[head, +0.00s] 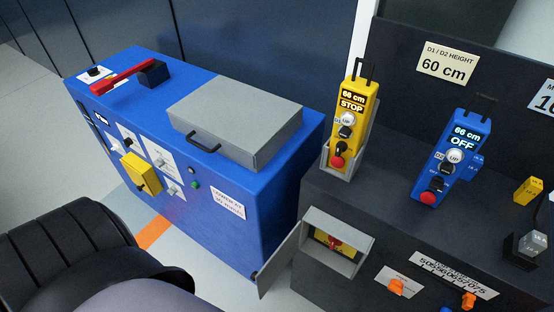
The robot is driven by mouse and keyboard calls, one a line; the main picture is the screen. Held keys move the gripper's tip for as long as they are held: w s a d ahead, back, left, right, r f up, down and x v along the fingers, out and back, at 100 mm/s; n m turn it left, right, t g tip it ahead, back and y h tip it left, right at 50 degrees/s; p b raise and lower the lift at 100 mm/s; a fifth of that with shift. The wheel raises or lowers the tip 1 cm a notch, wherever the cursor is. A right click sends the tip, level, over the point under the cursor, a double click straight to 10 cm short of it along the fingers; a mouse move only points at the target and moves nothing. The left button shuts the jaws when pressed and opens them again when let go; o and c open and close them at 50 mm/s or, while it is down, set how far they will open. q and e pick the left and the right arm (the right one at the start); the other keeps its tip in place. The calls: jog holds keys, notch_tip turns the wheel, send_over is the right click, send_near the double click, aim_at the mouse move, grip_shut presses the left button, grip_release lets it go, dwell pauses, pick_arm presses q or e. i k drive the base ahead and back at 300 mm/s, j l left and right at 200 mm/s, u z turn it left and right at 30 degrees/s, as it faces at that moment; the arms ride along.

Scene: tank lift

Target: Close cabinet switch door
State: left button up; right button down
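The cabinet switch door (279,261) is a small grey panel at the lower middle of the head view. It stands open, swung out to the left of its grey switch box (313,216) on the front of the dark cabinet (317,191). Inside the open box, a red switch (334,242) on a yellow plate shows. Neither of my grippers is in view, so I cannot see what they hold.
A blue machine (250,235) with a grey lid (235,117) stands to the left, close to the door. A yellow pendant (354,98) and a blue pendant (449,160) stand on the dark cabinet. Pale floor (215,263) shows in front of the blue machine.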

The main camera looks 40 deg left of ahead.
aim_at(264, 278)
jog(key=j+z, duration=0.2)
jog(key=j, duration=0.2)
jog(key=k+j+z, duration=0.15)
jog(key=j, duration=0.25)
jog(key=j+z, duration=0.2)
jog(key=j, duration=0.15)
jog(key=k+j+z, duration=0.2)
jog(key=j, duration=0.2)
jog(key=j+z, duration=0.2)
jog(key=j, duration=0.15)
